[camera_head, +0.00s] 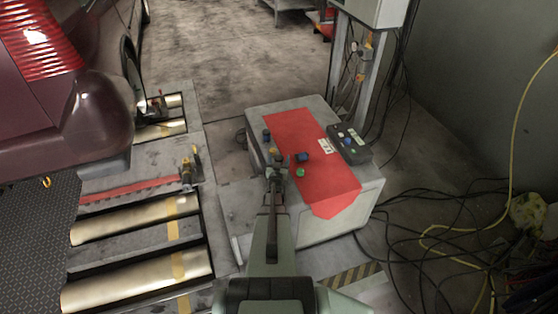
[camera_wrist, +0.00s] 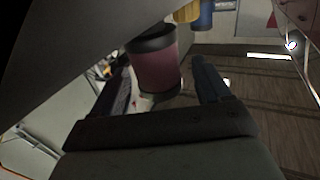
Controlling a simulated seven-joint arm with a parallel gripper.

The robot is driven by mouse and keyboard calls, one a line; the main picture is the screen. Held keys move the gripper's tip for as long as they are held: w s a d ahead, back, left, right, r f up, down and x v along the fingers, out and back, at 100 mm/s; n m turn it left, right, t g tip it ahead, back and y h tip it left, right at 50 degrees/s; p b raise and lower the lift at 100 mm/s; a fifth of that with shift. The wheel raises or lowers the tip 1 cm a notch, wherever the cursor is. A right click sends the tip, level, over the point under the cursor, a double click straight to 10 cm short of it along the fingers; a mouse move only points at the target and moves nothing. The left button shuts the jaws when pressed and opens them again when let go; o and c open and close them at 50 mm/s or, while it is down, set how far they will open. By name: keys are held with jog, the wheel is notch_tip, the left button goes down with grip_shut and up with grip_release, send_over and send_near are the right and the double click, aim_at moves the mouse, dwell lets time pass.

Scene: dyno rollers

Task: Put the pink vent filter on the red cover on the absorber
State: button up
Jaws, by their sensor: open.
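The pink vent filter (camera_wrist: 157,70), a pink cylinder with a dark cap, stands between the two fingers of my gripper in the wrist view. My gripper (camera_head: 275,177) is open, and I cannot tell whether either finger touches the filter. In the head view the gripper is over the near left part of the absorber (camera_head: 335,220), a pale box. The red cover (camera_head: 310,132) lies across the box top and hangs over its near edge. I cannot make out the pink filter in the head view; the gripper may hide it.
Small blue pieces (camera_head: 302,157) and a green piece (camera_head: 300,173) are on the box top near the gripper. A dark control box (camera_head: 349,144) sits at its right edge. Metal rollers (camera_head: 140,219) and a dark red car (camera_head: 60,95) are left. Cables (camera_head: 440,225) lie right.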

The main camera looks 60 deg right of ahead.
jog(key=shift+f, duration=0.15)
jog(key=v, duration=1.3)
jog(key=shift+s+a, duration=0.25)
jog(key=shift+s, duration=0.3)
